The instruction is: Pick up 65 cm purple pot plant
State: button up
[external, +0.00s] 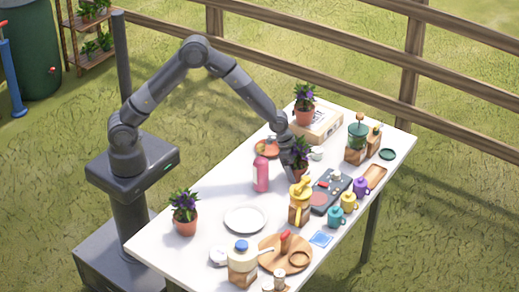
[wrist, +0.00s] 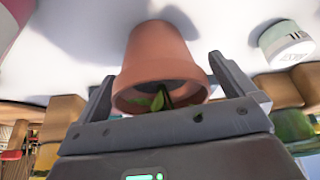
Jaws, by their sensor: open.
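Three purple-flowered plants in terracotta pots stand on the white table: one at the near left (external: 184,212), one on a box at the back (external: 305,106), and one in the middle (external: 300,153). My gripper (external: 290,165) is down at the middle plant and partly hides its pot. In the wrist view, a terracotta pot (wrist: 157,58) stands between the two open fingers of my gripper (wrist: 163,85), with a few green leaves at its rim. The fingers are on either side of the pot; I cannot tell whether they touch it.
A pink bottle (external: 261,174) stands left of my gripper, and a yellow dispenser (external: 300,200) is close in front. A white cup (external: 317,153) is just right; a white container (wrist: 288,42) shows in the wrist view. A white plate (external: 245,219) lies nearer.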

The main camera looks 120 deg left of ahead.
jog(key=shift+w+f, duration=0.2)
jog(key=shift+f, duration=0.3)
jog(key=shift+c, duration=0.3)
jog(key=c, duration=1.2)
